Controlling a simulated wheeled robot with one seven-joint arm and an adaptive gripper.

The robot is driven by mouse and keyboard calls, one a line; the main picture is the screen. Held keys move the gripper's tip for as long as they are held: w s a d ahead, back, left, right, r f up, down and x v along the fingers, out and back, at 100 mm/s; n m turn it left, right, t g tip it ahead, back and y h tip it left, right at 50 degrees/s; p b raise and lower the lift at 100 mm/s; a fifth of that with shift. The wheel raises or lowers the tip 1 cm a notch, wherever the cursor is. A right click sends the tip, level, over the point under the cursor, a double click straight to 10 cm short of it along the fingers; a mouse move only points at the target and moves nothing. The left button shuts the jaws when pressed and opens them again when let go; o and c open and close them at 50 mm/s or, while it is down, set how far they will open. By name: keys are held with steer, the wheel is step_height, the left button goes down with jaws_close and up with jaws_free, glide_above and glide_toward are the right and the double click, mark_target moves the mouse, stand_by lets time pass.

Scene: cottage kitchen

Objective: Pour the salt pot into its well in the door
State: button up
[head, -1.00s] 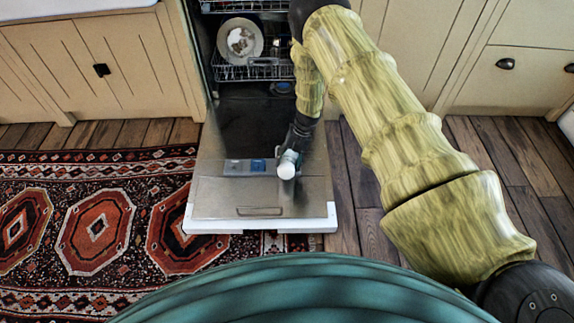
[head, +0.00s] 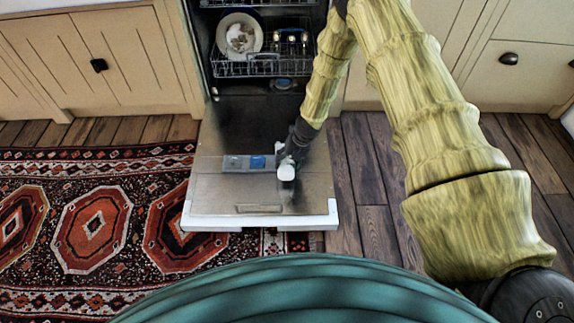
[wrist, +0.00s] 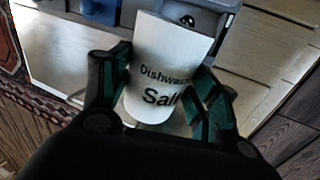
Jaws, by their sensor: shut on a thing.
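The salt pot (wrist: 160,72) is a white tapered cup with dark lettering reading "Dishwa…" and "Salt". My gripper (wrist: 163,95) is shut on it, with green-lined fingers on both sides. In the head view the pot (head: 286,172) is over the open dishwasher door (head: 210,190), right of the blue dispenser lid (head: 257,161), and looks tilted. In the wrist view its far end is beside a grey housing (wrist: 212,5) with a dark round part that may be the well (wrist: 187,20). The pot partly covers this area; no salt stream is clearly visible.
The lower door surface is bare, with a handle recess (head: 260,208). The dishwasher rack (head: 250,66) above holds a plate (head: 239,36) and other items. A patterned rug (head: 90,225) lies left and wooden floor (head: 375,190) right.

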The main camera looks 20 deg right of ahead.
mark_target(288, 174)
steer(key=shift+s+a+r+t+h+b, duration=0.15)
steer(key=shift+t+b, duration=0.3)
steer(key=shift+b, duration=1.7)
steer(key=shift+s+f+t+h+b, duration=0.15)
steer(key=shift+t+b, duration=0.3)
steer(key=shift+b, duration=1.65)
steer(key=t+b, duration=0.1)
steer(key=b, duration=0.4)
steer(key=s+b, duration=0.1)
steer(key=b, duration=0.4)
steer(key=shift+a+f+n+t, duration=0.15)
steer(key=shift+f+n+t, duration=0.15)
steer(key=shift+f+t, duration=0.1)
steer(key=t+b, duration=0.1)
steer(key=b, duration=0.2)
steer(key=t+h+b, duration=0.1)
steer(key=b, duration=0.1)
steer(key=shift+s+a+r+b, duration=0.1)
steer(key=shift+s+r+b, duration=0.2)
steer(key=shift+b, duration=0.1)
